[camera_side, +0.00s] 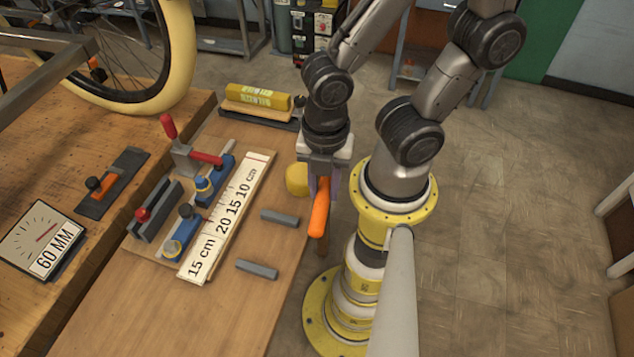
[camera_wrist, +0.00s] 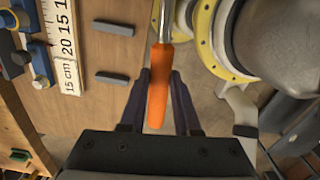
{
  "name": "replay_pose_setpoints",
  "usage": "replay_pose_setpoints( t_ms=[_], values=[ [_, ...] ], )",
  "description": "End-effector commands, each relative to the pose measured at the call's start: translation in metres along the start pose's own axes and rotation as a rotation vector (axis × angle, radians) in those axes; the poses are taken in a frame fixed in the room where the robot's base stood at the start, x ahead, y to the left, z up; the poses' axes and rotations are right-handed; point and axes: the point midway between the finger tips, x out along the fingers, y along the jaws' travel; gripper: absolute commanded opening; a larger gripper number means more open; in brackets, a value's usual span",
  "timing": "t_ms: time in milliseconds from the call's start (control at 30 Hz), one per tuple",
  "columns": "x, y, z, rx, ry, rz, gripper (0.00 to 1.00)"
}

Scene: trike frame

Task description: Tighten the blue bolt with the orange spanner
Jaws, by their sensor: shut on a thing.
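My gripper (camera_side: 319,188) is shut on the orange handle of the spanner (camera_side: 319,215), just off the right edge of the wooden bench. In the wrist view the orange handle (camera_wrist: 157,90) lies between the two dark fingers (camera_wrist: 160,82). Its metal shaft runs out of the top of the picture, so the spanner's head is hidden. A small blue round part (camera_side: 202,184) sits on a blue fixture (camera_side: 216,180) on the bench, left of the gripper and well apart from the spanner. I cannot tell whether it is the blue bolt.
A ruler board (camera_side: 228,215), two grey bars (camera_side: 280,218) and a red-handled clamp (camera_side: 183,152) are on the bench. A dial marked 60 MM (camera_side: 42,240) is at the left. My base stands close to the right edge.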

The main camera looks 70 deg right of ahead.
Motion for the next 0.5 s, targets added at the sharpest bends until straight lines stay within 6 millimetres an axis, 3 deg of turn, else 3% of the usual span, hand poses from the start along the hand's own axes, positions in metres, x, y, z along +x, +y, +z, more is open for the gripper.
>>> replay_pose_setpoints(
  t_ms=[300,500],
  values=[
    [-0.034,0.099,-0.047,-0.271,0.007,-0.002,0.0],
    [-0.037,0.17,-0.069,-0.383,0.01,-0.005,0.0]
  ],
)
